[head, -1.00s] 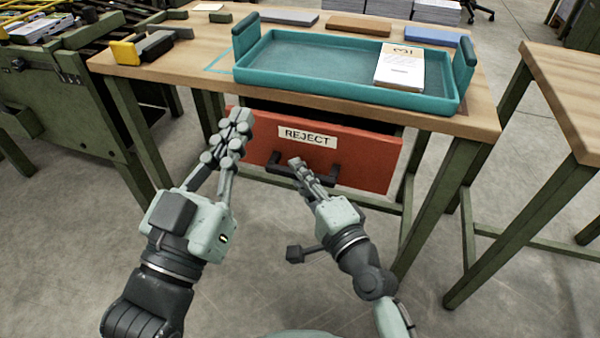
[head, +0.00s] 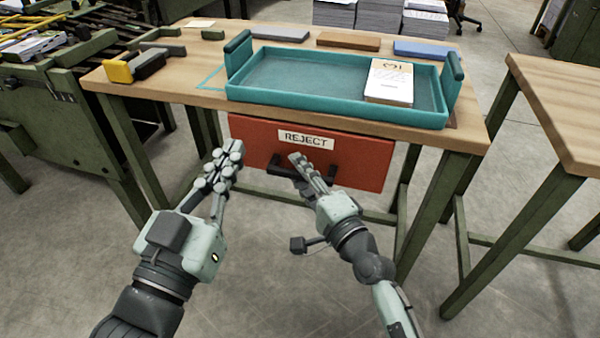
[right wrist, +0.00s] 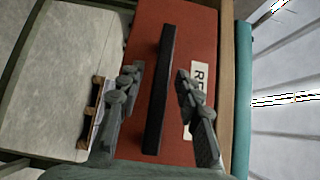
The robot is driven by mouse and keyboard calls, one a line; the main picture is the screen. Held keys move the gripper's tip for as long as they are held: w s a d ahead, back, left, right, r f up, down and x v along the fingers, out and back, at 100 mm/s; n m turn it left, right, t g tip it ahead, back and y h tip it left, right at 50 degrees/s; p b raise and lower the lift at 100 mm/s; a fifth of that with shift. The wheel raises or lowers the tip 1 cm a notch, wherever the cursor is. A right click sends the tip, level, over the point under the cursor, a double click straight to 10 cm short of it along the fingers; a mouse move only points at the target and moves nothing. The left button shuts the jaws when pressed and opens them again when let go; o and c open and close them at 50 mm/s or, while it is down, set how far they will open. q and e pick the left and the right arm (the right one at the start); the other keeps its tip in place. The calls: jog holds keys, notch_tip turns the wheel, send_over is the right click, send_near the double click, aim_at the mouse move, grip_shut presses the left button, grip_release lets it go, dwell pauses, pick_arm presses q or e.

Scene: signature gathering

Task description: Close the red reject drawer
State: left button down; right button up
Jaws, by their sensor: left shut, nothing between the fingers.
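The red reject drawer (head: 360,160) is under the front edge of the wooden table, its front labelled REJECT (head: 306,140). Its top edge meets the underside of the tabletop, and no drawer interior shows. The black bar handle (head: 331,174) is partly hidden by my right gripper (head: 298,160). In the right wrist view, the gripper's fingers are apart, one on each side of the handle (right wrist: 160,95), with gaps between fingers and bar. My left gripper (head: 230,153) is shut and empty, in front of and left of the drawer front.
A teal tray (head: 300,106) holding a stack of printed sheets (head: 389,80) stands on the wooden table (head: 150,88) above the drawer. A second table (head: 560,90) is at right. Green machinery (head: 50,125) stands at left. The floor before the drawer is clear.

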jog(key=shift+s, duration=0.1)
jog(key=v, duration=1.2)
